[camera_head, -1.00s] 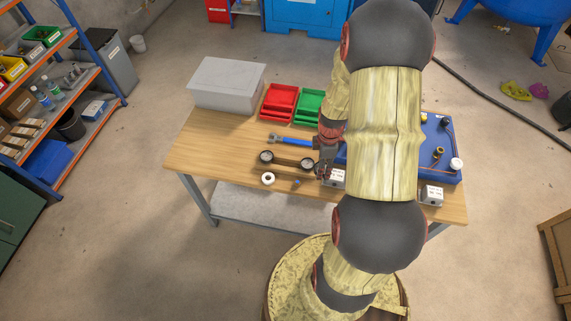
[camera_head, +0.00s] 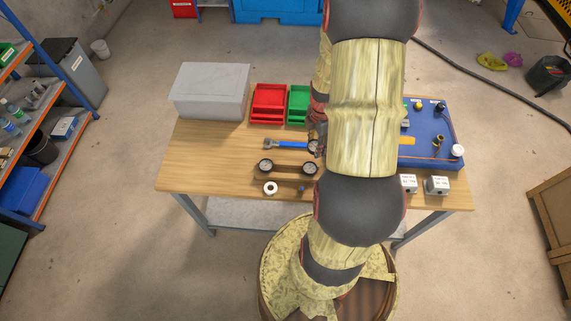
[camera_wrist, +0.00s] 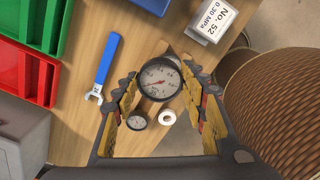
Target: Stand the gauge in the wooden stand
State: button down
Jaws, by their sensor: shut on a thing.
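My gripper (camera_wrist: 160,88) is shut on a round gauge (camera_wrist: 158,77) with a white dial and dark rim, its face turned to the wrist camera. In the head view my arm hides most of the gripper. A long brown wooden stand (camera_head: 287,168) lies across the table's front half. A dial gauge (camera_head: 265,166) is at its left end; it also shows below the held one in the wrist view (camera_wrist: 137,120). Another dial (camera_head: 310,168) shows near the stand's right end, close to my arm; I cannot tell whether this is the held gauge.
A white ring (camera_head: 270,188) lies in front of the stand. A blue wrench (camera_head: 287,144) lies behind it. Red (camera_head: 268,103) and green (camera_head: 298,103) trays and a grey box (camera_head: 210,91) stand at the back. Labelled blocks (camera_head: 437,185) and a blue panel (camera_head: 435,150) are at right.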

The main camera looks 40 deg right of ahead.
jog(key=w+a+f, duration=0.1)
jog(key=a+f, duration=0.1)
jog(key=w+a+f, duration=0.2)
jog(key=a+f, duration=0.1)
jog(key=w+a+f, duration=0.2)
jog(key=a+f, duration=0.1)
jog(key=shift+w+b, duration=0.25)
jog(key=shift+b, duration=0.15)
jog(key=shift+w+a+f, duration=0.1)
jog(key=shift+f, duration=1.5)
jog(key=shift+f+b, duration=0.1)
jog(key=shift+b, duration=0.2)
jog(key=c, duration=1.1)
grip_release()
jog(key=shift+o, duration=0.4)
